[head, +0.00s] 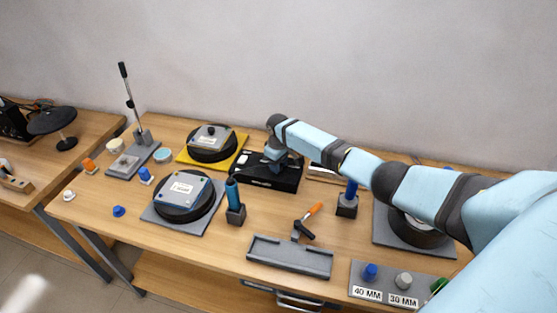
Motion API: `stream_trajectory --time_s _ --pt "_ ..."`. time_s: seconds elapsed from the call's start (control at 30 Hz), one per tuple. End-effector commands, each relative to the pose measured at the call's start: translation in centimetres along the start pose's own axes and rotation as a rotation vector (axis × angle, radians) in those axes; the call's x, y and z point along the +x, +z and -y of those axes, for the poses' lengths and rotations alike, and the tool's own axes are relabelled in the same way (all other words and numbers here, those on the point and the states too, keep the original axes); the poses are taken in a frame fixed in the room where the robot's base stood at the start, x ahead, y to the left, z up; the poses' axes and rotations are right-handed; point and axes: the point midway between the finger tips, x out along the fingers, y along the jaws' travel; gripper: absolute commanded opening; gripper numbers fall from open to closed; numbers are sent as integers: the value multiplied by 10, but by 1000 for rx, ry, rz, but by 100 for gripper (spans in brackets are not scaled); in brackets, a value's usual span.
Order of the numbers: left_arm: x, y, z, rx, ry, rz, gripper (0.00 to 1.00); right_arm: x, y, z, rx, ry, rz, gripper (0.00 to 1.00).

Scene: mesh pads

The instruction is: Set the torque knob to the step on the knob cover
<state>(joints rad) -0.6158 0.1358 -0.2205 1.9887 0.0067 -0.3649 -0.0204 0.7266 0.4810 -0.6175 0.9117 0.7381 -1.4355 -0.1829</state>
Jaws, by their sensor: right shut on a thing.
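My right gripper (277,160) reaches in from the right and points down at the top of a black box (276,182) at the back middle of the table. It is shut on a small part there, which I take to be the torque knob; the fingers and wrist hide it. The box has small white markings on its top and front, too small to read. I cannot pick out a knob cover or read a step on one. My left gripper is not in view.
Round black units with printed plates stand on a grey pad (163,217) and a yellow pad (239,150). A blue cylinder (232,190), an orange-handled tool (314,210), a grey tray (290,257) and a labelled knob board (385,291) stand nearer. My right arm covers the right side.

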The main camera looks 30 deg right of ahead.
Motion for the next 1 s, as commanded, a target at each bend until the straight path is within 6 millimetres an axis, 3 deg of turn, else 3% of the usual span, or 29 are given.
stream_trajectory --time_s 0.63,0.67,0.77,1.0 --pt "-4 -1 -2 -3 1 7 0 -1 -1 0 49 1 -3 9" --pt "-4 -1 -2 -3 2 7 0 -1 -1 0 49 1 -3 38" --pt "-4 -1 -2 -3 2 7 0 -1 -1 0 49 1 -3 59" --pt "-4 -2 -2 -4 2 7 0 -1 0 0 49 0 -2 59"
